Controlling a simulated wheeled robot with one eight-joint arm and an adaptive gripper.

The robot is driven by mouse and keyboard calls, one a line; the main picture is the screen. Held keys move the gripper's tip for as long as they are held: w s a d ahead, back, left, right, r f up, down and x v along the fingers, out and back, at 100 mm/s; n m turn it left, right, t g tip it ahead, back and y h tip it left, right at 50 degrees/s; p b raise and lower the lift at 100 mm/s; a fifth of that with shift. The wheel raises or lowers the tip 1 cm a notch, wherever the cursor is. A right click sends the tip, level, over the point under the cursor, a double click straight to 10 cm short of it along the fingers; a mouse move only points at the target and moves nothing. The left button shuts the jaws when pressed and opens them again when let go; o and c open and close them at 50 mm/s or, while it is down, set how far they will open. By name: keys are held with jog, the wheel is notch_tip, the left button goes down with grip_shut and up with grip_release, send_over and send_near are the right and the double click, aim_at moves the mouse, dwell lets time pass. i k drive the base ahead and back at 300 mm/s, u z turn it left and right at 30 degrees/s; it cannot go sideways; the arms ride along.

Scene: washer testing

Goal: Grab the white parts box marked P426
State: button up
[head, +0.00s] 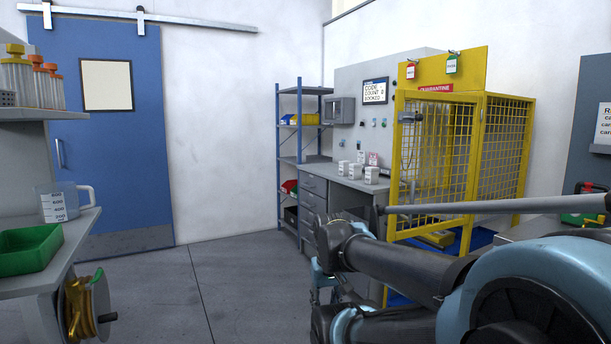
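Small white boxes stand upright on the grey workbench (340,183) in the middle distance: a left one (343,168), a middle one (356,171) and a right one (371,175). More white items, one with red marking (374,159), stand behind them. Their labels are too small to read, so I cannot tell which is P426. My arm reaches in from the lower right, well short of the boxes. I cannot make out my gripper among the arm links.
A yellow mesh cage (484,97) marked quarantine stands right of the workbench. A blue shelf rack (299,90) stands left of it. At the near left, a shelf holds a green tray (28,249) and a measuring jug (58,203). The floor (235,270) between is clear.

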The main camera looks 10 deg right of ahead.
aim_at(344, 169)
jog(key=u, duration=0.25)
jog(key=k, duration=0.35)
jog(key=u, duration=0.05)
jog(key=i, duration=0.95)
jog(key=z, duration=0.9)
jog(key=i, duration=2.45)
